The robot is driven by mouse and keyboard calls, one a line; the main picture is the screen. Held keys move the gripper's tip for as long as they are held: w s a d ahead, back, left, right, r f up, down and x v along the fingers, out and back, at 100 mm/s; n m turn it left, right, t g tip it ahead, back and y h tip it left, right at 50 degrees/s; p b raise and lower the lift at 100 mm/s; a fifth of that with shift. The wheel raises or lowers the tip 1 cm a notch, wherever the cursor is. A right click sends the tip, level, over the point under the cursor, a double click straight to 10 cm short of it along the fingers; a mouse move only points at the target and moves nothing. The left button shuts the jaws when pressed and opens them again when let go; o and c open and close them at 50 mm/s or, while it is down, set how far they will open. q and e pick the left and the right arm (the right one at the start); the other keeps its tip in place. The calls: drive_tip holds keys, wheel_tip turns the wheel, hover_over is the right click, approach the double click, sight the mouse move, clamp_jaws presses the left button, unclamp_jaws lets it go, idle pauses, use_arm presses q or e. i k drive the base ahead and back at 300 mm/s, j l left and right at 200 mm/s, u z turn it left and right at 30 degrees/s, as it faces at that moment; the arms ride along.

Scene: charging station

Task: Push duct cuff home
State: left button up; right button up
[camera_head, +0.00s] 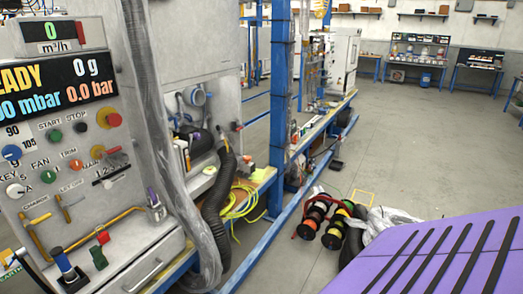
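A black corrugated duct (217,196) hangs at the side of the charging station, to the right of the control panel. Its upper end is near a small purple piece (222,139) beside the machine's recessed bay. A cuff cannot be told apart clearly at this size, nor whether the duct end is seated. A grey-blue round fitting (194,96) sits higher on the machine face. Neither of my grippers is in view.
The control panel (84,130) with knobs, buttons and displays fills the left. A translucent grey hose (160,110) runs down beside it. Yellow-green cables (240,203) hang by the blue frame (281,90). Cable reels (318,215) lie on the floor; open floor (420,130) lies beyond.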

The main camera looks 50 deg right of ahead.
sight(226, 153)
drive_tip(key=z, duration=1.25)
drive_tip(key=i+l+u, duration=0.25)
drive_tip(key=i+l, duration=0.35)
drive_tip(key=i, duration=0.35)
drive_tip(key=i+l+u, duration=0.25)
drive_tip(key=i+l, duration=0.5)
drive_tip(key=i, duration=0.1)
